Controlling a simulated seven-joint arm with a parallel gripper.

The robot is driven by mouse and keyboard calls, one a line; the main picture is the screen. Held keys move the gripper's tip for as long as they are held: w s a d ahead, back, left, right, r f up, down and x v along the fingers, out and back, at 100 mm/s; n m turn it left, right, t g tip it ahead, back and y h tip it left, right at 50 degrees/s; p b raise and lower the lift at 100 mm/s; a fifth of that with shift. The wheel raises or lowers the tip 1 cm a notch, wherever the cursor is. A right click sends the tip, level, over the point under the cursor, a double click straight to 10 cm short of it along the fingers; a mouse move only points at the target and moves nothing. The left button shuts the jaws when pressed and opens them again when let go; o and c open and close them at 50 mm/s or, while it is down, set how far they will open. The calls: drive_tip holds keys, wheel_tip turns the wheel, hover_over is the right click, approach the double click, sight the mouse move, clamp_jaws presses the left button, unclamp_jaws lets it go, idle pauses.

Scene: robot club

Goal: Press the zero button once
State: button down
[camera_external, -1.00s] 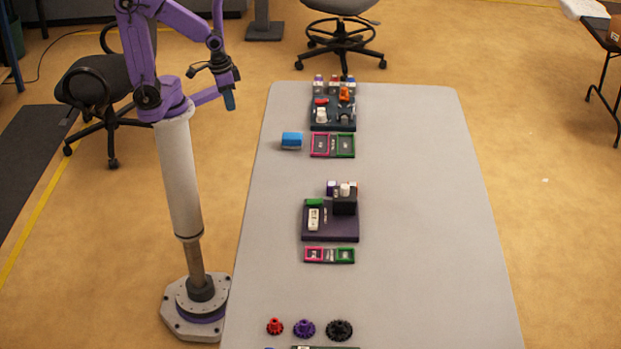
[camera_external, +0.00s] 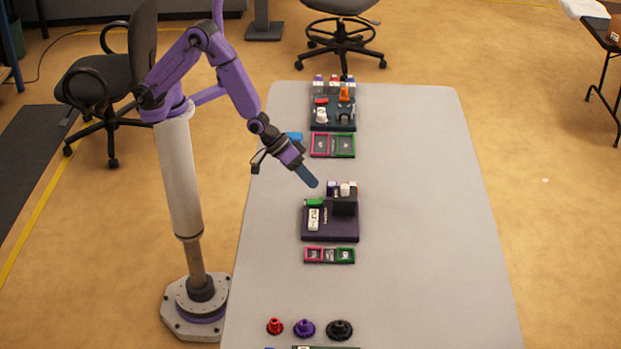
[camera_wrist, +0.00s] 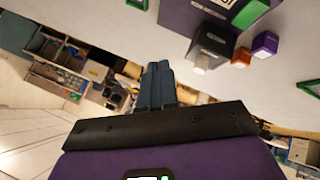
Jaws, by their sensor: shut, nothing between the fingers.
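A dark purple board (camera_external: 326,235) lies mid-table. It carries a white block with dark markings (camera_external: 313,218), a green block (camera_external: 314,202) and a black box (camera_external: 345,207) with a white round knob (camera_external: 345,189). I cannot tell which part is the zero button; no label is readable. My gripper (camera_external: 311,181) is shut and empty, above the table just beyond and left of the board, apart from it. In the wrist view the closed fingers (camera_wrist: 158,72) point toward the table, with the black box (camera_wrist: 212,45), white knob (camera_wrist: 201,63) and green block (camera_wrist: 250,13) up to their right.
Pink and green trays (camera_external: 330,255) lie on the near side. The table's right side is clear.

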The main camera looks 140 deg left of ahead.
sight(310, 223)
drive_tip(key=shift+w+d+f, duration=0.4)
drive_tip(key=shift+w+d, duration=0.05)
drive_tip(key=shift+w, duration=0.3)
drive_tip(key=shift+f, duration=4.4)
drive_tip(key=shift+f, duration=0.15)
drive_tip(key=shift+f, duration=0.3)
drive_tip(key=shift+f, duration=0.5)
drive_tip(key=shift+r, duration=0.95)
